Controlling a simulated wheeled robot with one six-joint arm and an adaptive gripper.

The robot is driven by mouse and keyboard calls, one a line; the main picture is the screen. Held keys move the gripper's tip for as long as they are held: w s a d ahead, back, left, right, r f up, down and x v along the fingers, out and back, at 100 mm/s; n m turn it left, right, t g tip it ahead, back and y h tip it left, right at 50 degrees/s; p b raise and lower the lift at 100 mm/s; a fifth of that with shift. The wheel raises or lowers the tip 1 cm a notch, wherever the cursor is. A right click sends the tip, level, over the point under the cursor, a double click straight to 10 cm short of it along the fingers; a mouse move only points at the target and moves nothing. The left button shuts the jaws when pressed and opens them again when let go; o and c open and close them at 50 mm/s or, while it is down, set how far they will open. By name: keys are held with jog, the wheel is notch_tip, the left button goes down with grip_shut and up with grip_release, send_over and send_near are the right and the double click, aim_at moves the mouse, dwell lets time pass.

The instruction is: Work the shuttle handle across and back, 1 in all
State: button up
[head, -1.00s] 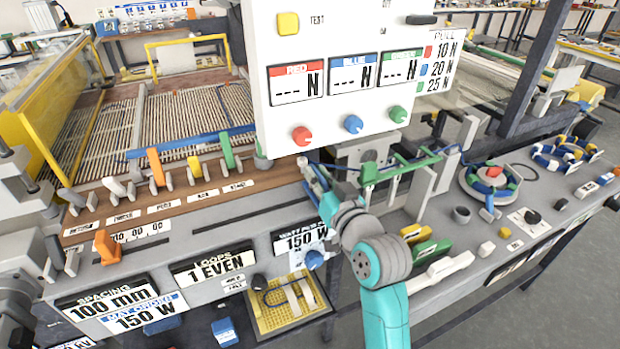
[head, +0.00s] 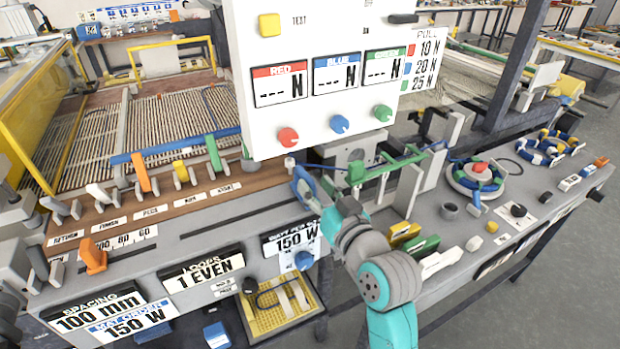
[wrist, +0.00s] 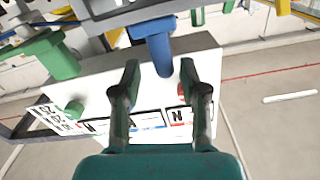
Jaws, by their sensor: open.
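In the wrist view a thick blue handle (wrist: 154,46) hangs from a grey mount, its end between my fingertips; it may be the shuttle handle. My gripper (wrist: 160,82) is open, with one dark green finger on each side of the blue end. I cannot tell whether either finger touches it. In the head view my arm reaches up to the bench front, below the white panel (head: 270,110). My fingertips there are small and hard to make out against the blue parts.
Orange, yellow and green levers (head: 214,155) stand along the labelled wooden strip at left. The white panel with red, blue and green knobs hangs close above my gripper. Green and white blocks (head: 418,246) lie to the right of my arm. A round spool holder (head: 474,182) stands further right.

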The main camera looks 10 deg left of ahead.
jog(key=v, duration=0.7)
jog(key=shift+s+d, duration=0.25)
jog(key=shift+s, duration=0.05)
jog(key=shift+f, duration=0.1)
jog(key=s+d+f+m+h, duration=0.2)
jog(key=s+d+f+h, duration=0.1)
jog(key=s+d+f, duration=0.5)
jog(key=s+d+f+m+h, duration=0.2)
jog(key=s+d+f+h, duration=0.15)
jog(key=s+f, duration=0.45)
jog(key=s+d+f+h, duration=0.1)
jog(key=s+d+f, duration=0.1)
jog(key=s, duration=1)
jog(key=s+d+f+h, duration=0.2)
jog(key=s+d, duration=0.3)
jog(key=s, duration=0.7)
jog(key=shift+d+f+m, duration=0.3)
jog(key=shift+f, duration=0.2)
jog(key=shift+s+h, duration=0.1)
jog(key=shift+h, duration=0.15)
